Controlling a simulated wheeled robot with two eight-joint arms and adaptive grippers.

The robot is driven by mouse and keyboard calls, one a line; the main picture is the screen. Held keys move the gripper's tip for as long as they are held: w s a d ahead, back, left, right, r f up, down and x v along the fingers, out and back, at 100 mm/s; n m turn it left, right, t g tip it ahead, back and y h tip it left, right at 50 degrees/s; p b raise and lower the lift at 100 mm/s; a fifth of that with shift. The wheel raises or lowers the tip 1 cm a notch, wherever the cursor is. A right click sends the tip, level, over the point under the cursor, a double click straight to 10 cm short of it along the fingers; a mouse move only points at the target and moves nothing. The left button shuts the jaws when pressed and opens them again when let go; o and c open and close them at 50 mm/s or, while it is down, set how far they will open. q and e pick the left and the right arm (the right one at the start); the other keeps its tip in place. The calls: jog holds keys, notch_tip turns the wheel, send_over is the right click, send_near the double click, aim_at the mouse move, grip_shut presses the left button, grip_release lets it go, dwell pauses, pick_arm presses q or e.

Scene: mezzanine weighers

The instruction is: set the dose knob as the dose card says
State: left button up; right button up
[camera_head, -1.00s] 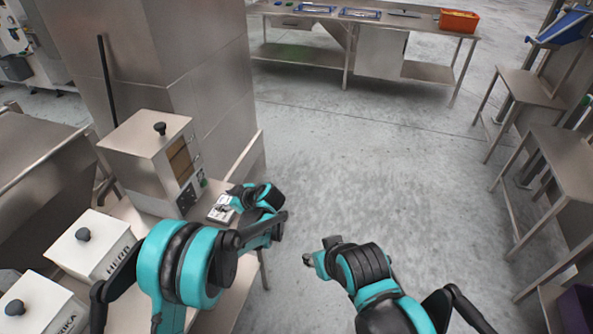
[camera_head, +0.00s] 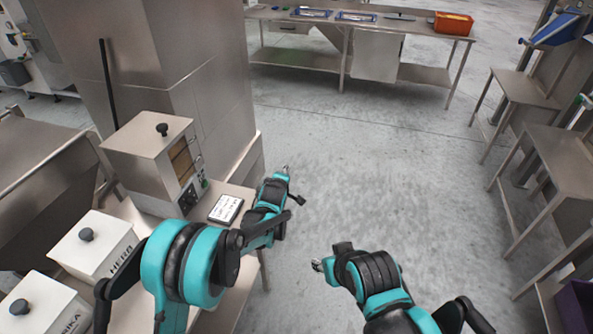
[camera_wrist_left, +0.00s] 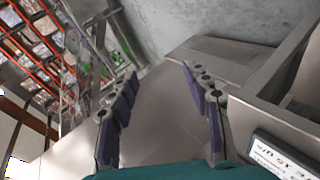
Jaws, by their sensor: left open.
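The dose card (camera_head: 226,208) is a small white-faced plate with dark print, lying on the bench in front of a steel weigher (camera_head: 150,155); its print is too small to read. A card corner also shows in the left wrist view (camera_wrist_left: 286,156). The weigher's front has a dark panel (camera_head: 187,198), where the dose knob seems to be; its setting cannot be made out. A green button (camera_head: 204,183) is beside it. My left gripper (camera_head: 285,171) is open and empty, right of the card and apart from it. My right gripper (camera_head: 318,266) is over the floor, its fingers too small to judge.
White lidded bins (camera_head: 95,245) with dark knobs stand on the bench at the left. A steel column (camera_head: 150,60) rises behind the weigher. A far table (camera_head: 365,25) holds trays and an orange bin (camera_head: 453,23). The middle floor is clear.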

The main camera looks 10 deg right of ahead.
pick_arm(q)
jog(key=shift+w+d+r+n+t+h, duration=0.1)
jog(key=shift+d+r+n+t+h, duration=0.25)
jog(key=shift+d+r+h, duration=0.4)
jog(key=shift+w+d+r+n+t+h, duration=0.1)
jog(key=shift+d+r+n+t+h, duration=0.25)
jog(key=shift+d+r, duration=0.7)
jog(key=s+a+r+m+g+y, duration=0.1)
jog(key=s+a+r+m, duration=0.1)
jog(key=s+a+r, duration=0.35)
jog(key=s+a+r+m+y, duration=0.1)
jog(key=s+a+r+m, duration=0.15)
jog(key=a, duration=0.55)
jog(key=s+a+r+m+g+y, duration=0.1)
jog(key=s+a+r, duration=0.2)
jog(key=s+a, duration=0.3)
jog(key=s+a+f+m+g+y, duration=0.1)
jog(key=s+a+m, duration=0.1)
jog(key=s+a, duration=0.3)
jog(key=s+a+f+m+g+y, duration=0.1)
jog(key=s+a, duration=0.5)
jog(key=s, duration=0.6)
jog(key=s+a+f+m+g, duration=0.1)
jog(key=s+a+f+m, duration=0.2)
jog(key=s+a, duration=0.3)
jog(key=s+m, duration=0.1)
jog(key=s, duration=0.1)
jog(key=shift+s+y, duration=0.4)
